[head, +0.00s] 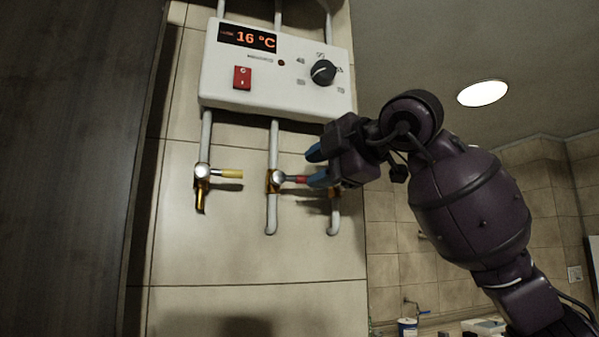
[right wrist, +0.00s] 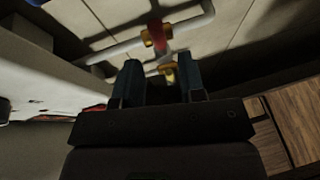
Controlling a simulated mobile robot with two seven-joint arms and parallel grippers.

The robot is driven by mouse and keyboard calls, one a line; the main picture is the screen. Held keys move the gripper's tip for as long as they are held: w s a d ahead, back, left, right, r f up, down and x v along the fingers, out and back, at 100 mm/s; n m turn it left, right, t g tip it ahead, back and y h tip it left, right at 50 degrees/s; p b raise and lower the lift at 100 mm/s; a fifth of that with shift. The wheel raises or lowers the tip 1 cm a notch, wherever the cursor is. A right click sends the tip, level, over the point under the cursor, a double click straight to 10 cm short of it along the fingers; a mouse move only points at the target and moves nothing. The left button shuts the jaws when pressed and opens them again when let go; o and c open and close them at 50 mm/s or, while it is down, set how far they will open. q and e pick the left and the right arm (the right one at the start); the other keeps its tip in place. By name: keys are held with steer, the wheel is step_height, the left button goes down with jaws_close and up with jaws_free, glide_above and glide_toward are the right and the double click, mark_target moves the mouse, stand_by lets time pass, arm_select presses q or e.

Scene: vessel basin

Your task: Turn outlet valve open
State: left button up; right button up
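Three valves sit on the pipes below a white heater box. The left one (head: 202,172) has a brass downward spout and a yellow handle (head: 229,173) pointing right. The middle valve (head: 277,180) has a red handle (head: 300,179), also pointing right; red shows in the right wrist view (right wrist: 156,32) too. The right valve (head: 335,192) is mostly hidden behind my gripper. No label shows which is the outlet. My right gripper (head: 316,165) is open, its blue fingers apart, at the middle handle's right end; contact is unclear. My left gripper is out of view.
The heater box (head: 222,83) has a 16 °C display, a red switch (head: 242,77) and a black knob (head: 323,72), just above my gripper. A dark panel (head: 70,170) stands at left. The tiled wall (head: 240,260) below the pipes is clear.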

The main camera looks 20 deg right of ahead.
mark_target(300, 178)
steer(key=shift+p+x, duration=0.55)
steer(key=shift+x, duration=1.85)
steer(key=shift+c, duration=0.3)
jaws_close()
